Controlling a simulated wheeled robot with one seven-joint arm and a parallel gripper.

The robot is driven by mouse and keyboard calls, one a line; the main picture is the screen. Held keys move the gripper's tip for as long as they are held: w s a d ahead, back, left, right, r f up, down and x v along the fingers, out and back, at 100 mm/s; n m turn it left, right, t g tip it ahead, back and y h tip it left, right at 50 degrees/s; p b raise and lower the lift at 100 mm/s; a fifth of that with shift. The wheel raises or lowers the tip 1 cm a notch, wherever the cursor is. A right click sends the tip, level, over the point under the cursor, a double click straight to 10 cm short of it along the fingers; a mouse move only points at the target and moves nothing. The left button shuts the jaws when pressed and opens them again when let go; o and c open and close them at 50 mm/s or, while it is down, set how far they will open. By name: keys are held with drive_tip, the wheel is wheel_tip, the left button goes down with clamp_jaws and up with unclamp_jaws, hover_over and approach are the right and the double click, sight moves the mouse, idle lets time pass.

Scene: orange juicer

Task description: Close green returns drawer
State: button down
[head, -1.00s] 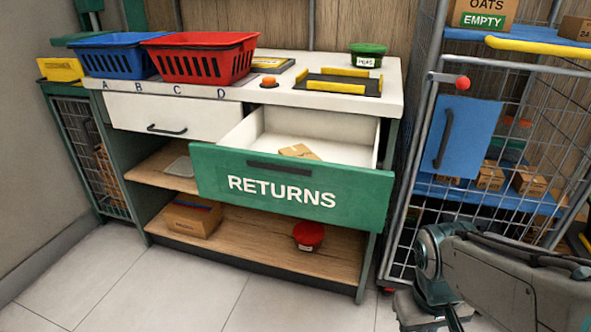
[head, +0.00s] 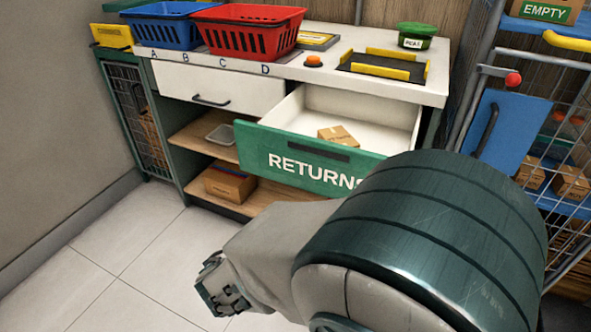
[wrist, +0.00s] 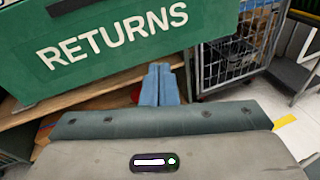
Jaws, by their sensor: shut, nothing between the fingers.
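The green returns drawer (head: 290,157) stands pulled out of the white-topped counter, with a small cardboard box (head: 338,136) inside. Its dark handle shows on the front, and my arm hides the lower right of the front in the head view. In the wrist view the drawer front (wrist: 100,45) fills the upper left, close by. My gripper's blue-grey fingers (wrist: 158,75) are together and empty, just below the front's lower edge in that picture. I cannot tell whether they touch it. The fingertips are not clear in the head view.
Blue (head: 160,28) and red (head: 243,30) baskets stand on the counter (head: 420,87). A closed white drawer (head: 205,88) is left of the green one. Below is a wooden shelf with a cardboard box (head: 229,184). A wire cage trolley stands right. Floor at left is clear.

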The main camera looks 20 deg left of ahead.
sight(301, 168)
drive_tip(key=s+a+r+n+t+y, duration=0.1)
drive_tip(key=s+a+n+t+y, duration=0.25)
drive_tip(key=a, duration=0.45)
drive_tip(key=shift+n+g+y, duration=0.25)
drive_tip(key=shift+n+g, duration=0.2)
drive_tip(key=w+b, duration=0.1)
drive_tip(key=w, duration=0.3)
drive_tip(key=w+d+b, duration=0.1)
drive_tip(key=w, duration=0.4)
drive_tip(key=w+b, duration=0.1)
drive_tip(key=w, duration=0.3)
drive_tip(key=shift+w+d+r, duration=0.2)
drive_tip(key=shift+w+d, duration=0.1)
